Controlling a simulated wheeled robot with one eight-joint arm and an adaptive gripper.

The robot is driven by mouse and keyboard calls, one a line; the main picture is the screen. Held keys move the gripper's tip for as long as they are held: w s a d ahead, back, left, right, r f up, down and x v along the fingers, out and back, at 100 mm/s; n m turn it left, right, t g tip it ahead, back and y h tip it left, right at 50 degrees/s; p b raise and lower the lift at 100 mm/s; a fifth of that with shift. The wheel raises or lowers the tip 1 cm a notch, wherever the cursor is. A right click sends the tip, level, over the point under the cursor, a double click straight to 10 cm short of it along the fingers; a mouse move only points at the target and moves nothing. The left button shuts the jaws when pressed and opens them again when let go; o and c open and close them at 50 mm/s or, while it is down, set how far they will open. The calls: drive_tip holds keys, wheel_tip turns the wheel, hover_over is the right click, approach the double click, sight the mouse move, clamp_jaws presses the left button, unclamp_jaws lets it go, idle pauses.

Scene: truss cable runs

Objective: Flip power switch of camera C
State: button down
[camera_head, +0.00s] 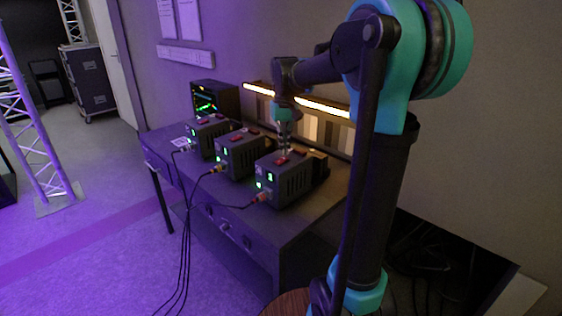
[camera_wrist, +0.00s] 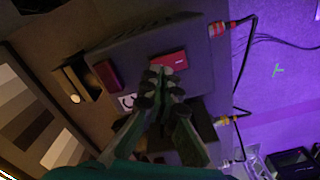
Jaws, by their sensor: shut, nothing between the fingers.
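Three dark boxes with red switches on top stand in a row on a table. My gripper (camera_head: 284,150) points down over the top of the nearest box (camera_head: 290,181), which has a red cable plug. In the wrist view this box (camera_wrist: 125,45) has a brighter red switch (camera_wrist: 168,62) and a darker red one (camera_wrist: 107,74). A small white label, apparently a C, shows beside my fingers (camera_wrist: 128,102). My gripper (camera_wrist: 156,78) is shut and empty, its tips at the near edge of the brighter switch. I cannot tell whether they touch it, and they partly hide it.
The middle box (camera_head: 241,156) and far box (camera_head: 208,137) stand to the left, with cables hanging off the table's front edge. A monitor (camera_head: 215,97) and a lit chart panel (camera_head: 312,125) stand behind. Floor in front of the table is mostly clear.

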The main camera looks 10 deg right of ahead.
sight(284, 158)
drive_tip(key=shift+f, duration=0.95)
idle(0.5)
drive_tip(key=shift+r, duration=3.55)
